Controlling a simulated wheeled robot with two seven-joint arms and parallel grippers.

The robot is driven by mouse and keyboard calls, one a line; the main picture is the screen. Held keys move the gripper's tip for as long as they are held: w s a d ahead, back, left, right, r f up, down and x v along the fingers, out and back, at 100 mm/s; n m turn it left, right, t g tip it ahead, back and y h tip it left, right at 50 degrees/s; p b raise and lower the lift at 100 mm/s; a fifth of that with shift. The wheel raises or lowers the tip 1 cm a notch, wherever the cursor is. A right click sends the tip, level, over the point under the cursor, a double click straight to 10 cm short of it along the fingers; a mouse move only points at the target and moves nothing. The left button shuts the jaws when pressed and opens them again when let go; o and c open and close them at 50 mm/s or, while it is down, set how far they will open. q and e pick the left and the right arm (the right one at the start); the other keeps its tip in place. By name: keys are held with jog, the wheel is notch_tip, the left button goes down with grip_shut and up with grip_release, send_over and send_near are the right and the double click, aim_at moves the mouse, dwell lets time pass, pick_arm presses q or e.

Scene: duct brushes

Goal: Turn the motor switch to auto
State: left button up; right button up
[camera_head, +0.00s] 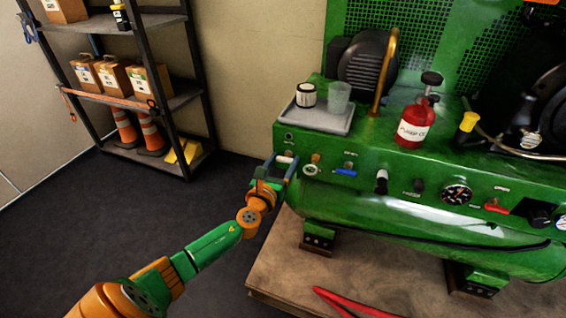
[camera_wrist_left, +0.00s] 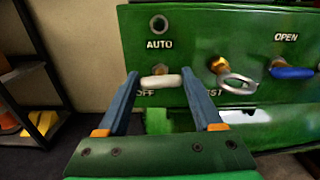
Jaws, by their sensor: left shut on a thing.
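The motor switch is a short white handle (camera_wrist_left: 161,81) on the green compressor panel (camera_head: 295,138). It lies across, with the AUTO label above it and the OFF label, partly hidden, below. In the head view the white handle (camera_head: 287,159) shows at the panel's left end. My left gripper (camera_head: 282,168) reaches it from the front left. In the left wrist view its two blue fingers (camera_wrist_left: 169,88) stand at either end of the handle, shut on it. My right gripper is not in view.
Beside the switch are a brass fitting with a ring (camera_wrist_left: 238,82) and a blue lever (camera_wrist_left: 293,73) under OPEN. A grey tray (camera_head: 316,121) with a cup and filter sits above. A red oil bottle (camera_head: 412,125) stands farther right. Shelves (camera_head: 180,103) stand at the left; floor between is clear.

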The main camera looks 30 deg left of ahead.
pick_arm(q)
jog(key=shift+f+n, duration=0.1)
jog(key=shift+n, duration=0.6)
jog(key=n+b, duration=0.1)
jog(key=n, duration=0.1)
jog(key=shift+a+n, duration=0.1)
jog(key=shift+n, duration=0.3)
jog(key=n, duration=0.4)
jog(key=shift+n+b, duration=0.3)
jog(key=shift+b, duration=0.1)
jog(key=n, duration=0.4)
jog(key=shift+a+f, duration=0.1)
jog(key=shift+n, duration=2.2)
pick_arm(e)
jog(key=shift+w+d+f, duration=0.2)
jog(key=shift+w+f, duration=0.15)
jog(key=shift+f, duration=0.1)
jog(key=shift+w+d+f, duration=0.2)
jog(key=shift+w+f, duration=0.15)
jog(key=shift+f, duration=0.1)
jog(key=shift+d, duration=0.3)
pick_arm(q)
jog(key=o, duration=1.4)
jog(key=shift+c, duration=0.2)
